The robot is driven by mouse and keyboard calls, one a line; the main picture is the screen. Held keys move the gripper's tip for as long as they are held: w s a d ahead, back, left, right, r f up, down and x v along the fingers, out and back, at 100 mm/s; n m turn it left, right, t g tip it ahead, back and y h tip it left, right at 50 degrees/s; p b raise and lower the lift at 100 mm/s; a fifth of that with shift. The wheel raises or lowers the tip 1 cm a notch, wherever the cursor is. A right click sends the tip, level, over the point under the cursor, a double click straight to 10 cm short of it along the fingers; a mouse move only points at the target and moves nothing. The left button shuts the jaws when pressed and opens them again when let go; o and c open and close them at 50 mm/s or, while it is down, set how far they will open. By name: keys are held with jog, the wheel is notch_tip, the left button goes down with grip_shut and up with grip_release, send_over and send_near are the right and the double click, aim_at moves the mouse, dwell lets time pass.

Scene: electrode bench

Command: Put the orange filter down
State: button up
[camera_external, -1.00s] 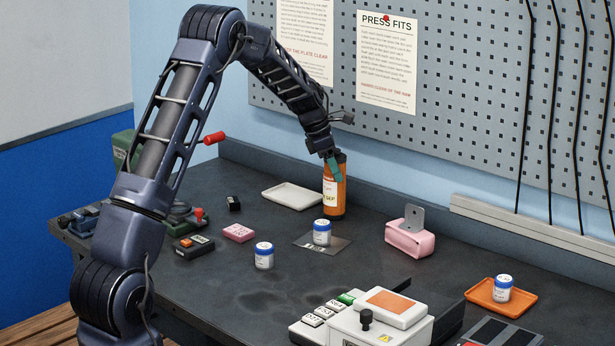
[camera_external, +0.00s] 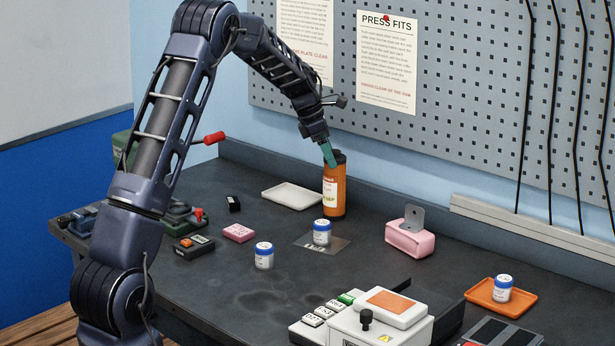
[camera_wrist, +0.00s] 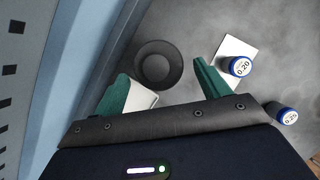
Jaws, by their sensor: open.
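The orange filter (camera_external: 334,190), a cylinder with a dark top and a pale label, stands upright on the bench near the back wall. In the wrist view its round dark top (camera_wrist: 159,64) shows between the fingers, with a gap on each side. My gripper (camera_external: 331,160) is open at the top of the filter and seems slightly above it. Its green fingers also show in the wrist view (camera_wrist: 160,74). The filter's body is hidden there below its top.
A white tray (camera_external: 291,196) lies left of the filter. White jars with blue lids (camera_external: 264,256) stand nearer the front, one on a flat sheet (camera_external: 336,246). A pink holder (camera_external: 409,240) stands to the right. The pegboard wall rises close behind.

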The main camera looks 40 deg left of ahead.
jog(key=v, duration=0.7)
jog(key=shift+r, duration=0.3)
jog(key=s+d+r+m, duration=0.4)
jog(key=s+d+r, duration=0.1)
jog(key=s, duration=0.4)
jog(key=s+d+r+m+y, duration=0.1)
jog(key=s+d+r+m, duration=0.35)
jog(key=s, duration=0.45)
jog(key=s+d+r+m, duration=0.4)
jog(key=s+r+m, duration=0.1)
jog(key=s, duration=0.4)
jog(key=s+d+f+m, duration=0.2)
jog(key=s+m, duration=0.2)
jog(key=s, duration=0.5)
jog(key=s+d+f+m+t+y, duration=0.1)
jog(key=s+m, duration=0.4)
jog(key=s, duration=0.4)
jog(key=s+d+f+m+y, duration=0.1)
jog(key=s+m, duration=0.3)
jog(key=s, duration=0.5)
jog(key=shift+s+d+f, duration=0.4)
jog(key=shift+d+f, duration=0.4)
jog(key=shift+m, duration=0.25)
